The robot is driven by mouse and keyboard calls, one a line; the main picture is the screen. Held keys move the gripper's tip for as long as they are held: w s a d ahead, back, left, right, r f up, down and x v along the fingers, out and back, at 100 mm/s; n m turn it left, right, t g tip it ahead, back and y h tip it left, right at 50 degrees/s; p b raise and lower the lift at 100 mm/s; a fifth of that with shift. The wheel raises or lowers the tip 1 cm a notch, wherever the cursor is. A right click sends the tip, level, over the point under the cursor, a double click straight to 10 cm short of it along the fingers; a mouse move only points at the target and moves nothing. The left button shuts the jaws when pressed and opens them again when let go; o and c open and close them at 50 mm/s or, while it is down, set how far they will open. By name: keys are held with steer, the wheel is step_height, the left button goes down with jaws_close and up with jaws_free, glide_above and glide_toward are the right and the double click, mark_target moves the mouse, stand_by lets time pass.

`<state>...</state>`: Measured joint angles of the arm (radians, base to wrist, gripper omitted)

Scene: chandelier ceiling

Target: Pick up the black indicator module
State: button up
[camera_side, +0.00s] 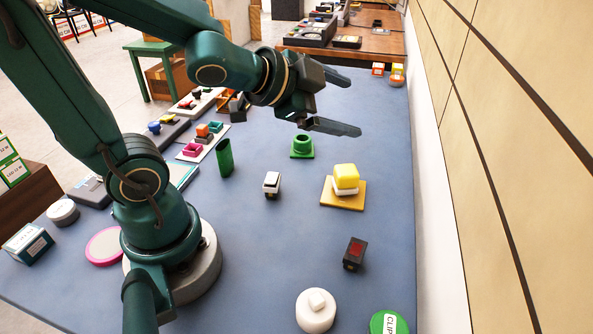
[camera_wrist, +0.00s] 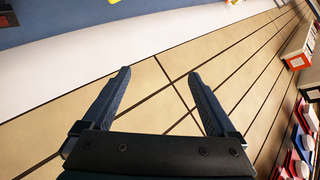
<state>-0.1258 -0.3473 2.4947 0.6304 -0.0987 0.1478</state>
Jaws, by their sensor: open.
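The black indicator module (camera_side: 354,254) is a small dark block with a red face. It sits on the blue table toward the front right in the side view, with nothing touching it. My gripper (camera_side: 352,103) is open and empty, raised above the far part of the table and well away from the module. In the wrist view my gripper (camera_wrist: 158,85) shows two dark fingers spread apart, facing the tan panelled wall. The module is not seen in the wrist view.
A white round piece (camera_side: 316,311) and a green disc (camera_side: 389,322) lie in front of the module. A yellow block on an orange plate (camera_side: 330,197), a white-topped block (camera_side: 271,184) and a green cylinder (camera_side: 224,158) stand farther back. The panelled wall (camera_side: 510,150) borders the right side.

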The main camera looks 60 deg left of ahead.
mark_target(353, 248)
steer(key=s+d+f+m+g+h, duration=0.1)
steer(key=d+f+m+h, duration=0.1)
steer(key=f+h, duration=0.1)
steer(key=s+d+f+m+g+h, duration=0.1)
steer(key=d+f+m+h, duration=0.1)
steer(key=f, duration=0.3)
steer(key=s+d+f+m+g+h, duration=0.1)
steer(key=d+f+m+h, duration=0.1)
steer(key=d+f+h, duration=0.1)
steer(key=shift+s+d+f+g+h, duration=0.1)
steer(key=shift+s+f+g+h, duration=0.25)
steer(key=shift+f+h, duration=0.35)
steer(key=s+f, duration=0.1)
steer(key=s+n+h, duration=0.1)
steer(key=s+f+n+g+h, duration=0.1)
steer(key=s, duration=0.1)
steer(key=shift+d+f, duration=0.35)
steer(key=shift+d, duration=0.05)
steer(key=shift+s+a+f+n, duration=0.1)
steer(key=shift+s+f+n, duration=0.05)
steer(key=shift+f+n, duration=0.3)
steer(key=shift+x, duration=2.45)
steer(key=shift+r, duration=0.15)
steer(key=c, duration=1.4)
steer(key=shift+c, duration=0.2)
